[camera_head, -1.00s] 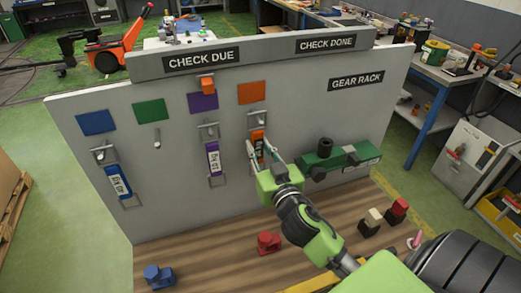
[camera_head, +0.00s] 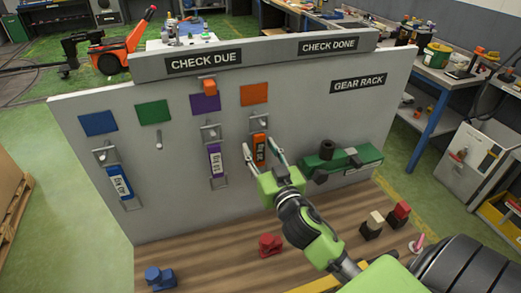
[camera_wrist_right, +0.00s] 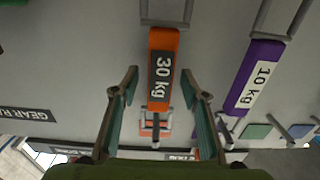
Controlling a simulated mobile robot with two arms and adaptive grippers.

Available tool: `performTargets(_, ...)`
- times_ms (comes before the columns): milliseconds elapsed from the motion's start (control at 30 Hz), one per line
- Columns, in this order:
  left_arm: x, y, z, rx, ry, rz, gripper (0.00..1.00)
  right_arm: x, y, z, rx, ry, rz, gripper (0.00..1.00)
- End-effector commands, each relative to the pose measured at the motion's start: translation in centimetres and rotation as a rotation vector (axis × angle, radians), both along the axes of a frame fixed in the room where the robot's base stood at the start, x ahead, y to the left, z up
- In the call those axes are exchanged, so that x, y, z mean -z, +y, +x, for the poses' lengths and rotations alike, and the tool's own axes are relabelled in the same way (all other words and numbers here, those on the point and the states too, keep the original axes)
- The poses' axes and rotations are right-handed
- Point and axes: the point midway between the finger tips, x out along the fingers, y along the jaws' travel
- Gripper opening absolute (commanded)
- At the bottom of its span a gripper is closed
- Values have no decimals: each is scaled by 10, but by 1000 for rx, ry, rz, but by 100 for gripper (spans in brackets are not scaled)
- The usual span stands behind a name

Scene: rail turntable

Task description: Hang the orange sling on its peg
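The orange sling (camera_head: 259,150), marked 30 kg, hangs upright against the grey board under the orange square (camera_head: 254,94). Its upper grey link is at the peg (camera_head: 262,124); the exact seating is too small to tell. In the right wrist view, the orange sling (camera_wrist_right: 163,70) runs between the fingers of my right gripper (camera_wrist_right: 160,95), with a gap on both sides. In the head view, my right gripper (camera_head: 263,153) is open around the sling's lower part, and its lower link is hidden there. My left gripper is not in view.
A purple sling (camera_head: 215,160) hangs just left, and a blue sling (camera_head: 119,184) further left. The green peg (camera_head: 158,140) is bare. Red and blue blocks stand on the wooden shelf (camera_head: 215,262).

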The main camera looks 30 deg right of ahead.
Motion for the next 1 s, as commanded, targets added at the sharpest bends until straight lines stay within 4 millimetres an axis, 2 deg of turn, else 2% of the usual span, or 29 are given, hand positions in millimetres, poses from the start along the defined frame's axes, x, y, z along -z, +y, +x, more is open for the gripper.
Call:
performTargets(233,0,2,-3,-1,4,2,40,2,0,-2,0,4,1,41)
performTargets(367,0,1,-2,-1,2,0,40,2,4,-12,-1,3,5,41)
performTargets(800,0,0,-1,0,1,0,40,2,20,-87,3,4,4,41)
performTargets(1000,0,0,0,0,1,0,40,2,26,-109,1,2,4,41)
